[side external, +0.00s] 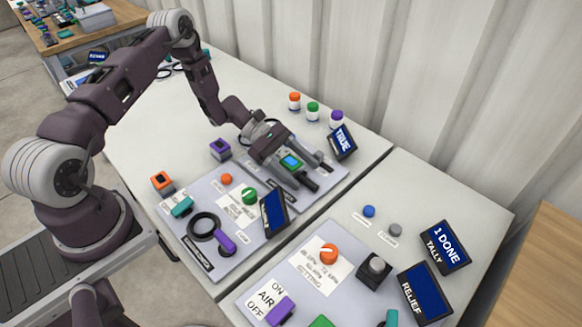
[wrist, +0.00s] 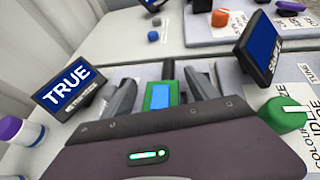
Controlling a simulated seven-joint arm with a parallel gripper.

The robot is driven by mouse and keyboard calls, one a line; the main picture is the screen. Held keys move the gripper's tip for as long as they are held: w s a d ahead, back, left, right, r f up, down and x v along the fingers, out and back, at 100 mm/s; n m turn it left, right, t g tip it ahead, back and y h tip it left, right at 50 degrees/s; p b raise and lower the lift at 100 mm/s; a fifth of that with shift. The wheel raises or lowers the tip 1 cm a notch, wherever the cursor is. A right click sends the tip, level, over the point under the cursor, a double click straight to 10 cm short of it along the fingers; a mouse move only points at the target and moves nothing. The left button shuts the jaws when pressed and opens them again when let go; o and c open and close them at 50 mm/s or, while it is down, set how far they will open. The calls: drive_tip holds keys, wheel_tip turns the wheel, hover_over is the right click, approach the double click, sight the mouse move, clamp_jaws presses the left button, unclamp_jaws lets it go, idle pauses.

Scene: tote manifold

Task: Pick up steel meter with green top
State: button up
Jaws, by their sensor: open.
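The meter with a green top and a blue screen (side external: 291,162) is at the far panel in the side view. It also shows in the wrist view (wrist: 160,96), between my two fingers. Its lower body is mostly hidden by my gripper. My gripper (side external: 312,176) is low over the panel, with its fingers spread on either side of the meter. In the wrist view my gripper (wrist: 165,90) shows a small gap between each finger and the meter.
The TRUE display (side external: 342,142) stands close beside my gripper. Another dark display (side external: 274,212) stands on the near panel, by a green knob (side external: 250,196). Capped jars, including a green one (side external: 313,112), stand behind. A purple block (side external: 220,150) is to the left.

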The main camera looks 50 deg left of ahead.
clamp_jaws()
